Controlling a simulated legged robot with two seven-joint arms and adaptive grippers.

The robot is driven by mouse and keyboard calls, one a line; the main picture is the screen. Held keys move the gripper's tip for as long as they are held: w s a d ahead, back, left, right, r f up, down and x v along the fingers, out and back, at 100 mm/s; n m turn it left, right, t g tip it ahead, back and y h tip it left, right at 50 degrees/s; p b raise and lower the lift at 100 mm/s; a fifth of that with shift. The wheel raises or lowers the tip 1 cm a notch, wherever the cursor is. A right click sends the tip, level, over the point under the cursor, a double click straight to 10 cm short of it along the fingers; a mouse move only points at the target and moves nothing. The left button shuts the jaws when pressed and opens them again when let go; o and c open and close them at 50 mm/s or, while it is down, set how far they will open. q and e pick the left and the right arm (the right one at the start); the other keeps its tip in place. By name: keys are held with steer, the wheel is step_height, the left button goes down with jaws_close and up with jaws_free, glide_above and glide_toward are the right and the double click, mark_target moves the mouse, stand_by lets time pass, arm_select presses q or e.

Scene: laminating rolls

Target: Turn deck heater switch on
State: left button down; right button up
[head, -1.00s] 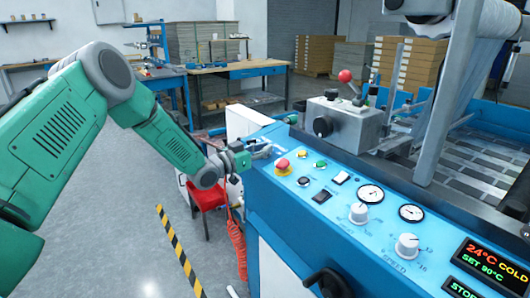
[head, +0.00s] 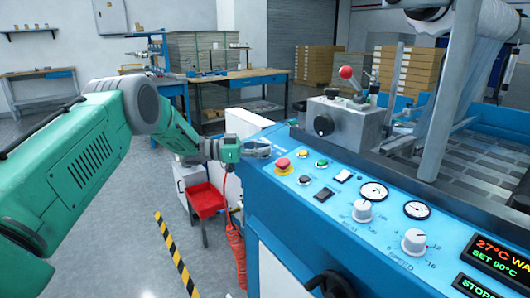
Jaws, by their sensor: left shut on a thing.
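My left gripper (head: 259,150) is at the far left corner of the blue control panel (head: 300,211). Its fingers are shut on what looks like the deck heater switch, which they mostly hide. The temperature display (head: 492,248) at the right edge reads 27°C, a cut-off word starting "WA", and SET 90°C. My right gripper is not in view.
A red emergency button (head: 283,164), small buttons, two gauges (head: 373,192) and two white knobs (head: 414,241) sit on the panel. A grey box with a red-ball lever (head: 346,73) stands behind.

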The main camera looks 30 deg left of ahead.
arm_select(q)
steer(key=shift+s+a+f, duration=0.1)
steer(key=shift+f, duration=0.1)
steer(key=c, duration=1.6)
jaws_free()
steer(key=shift+c, duration=0.2)
steer(key=shift+a, duration=0.1)
steer(key=shift+r, duration=0.1)
steer(key=v, duration=1.2)
steer(key=shift+a, duration=0.15)
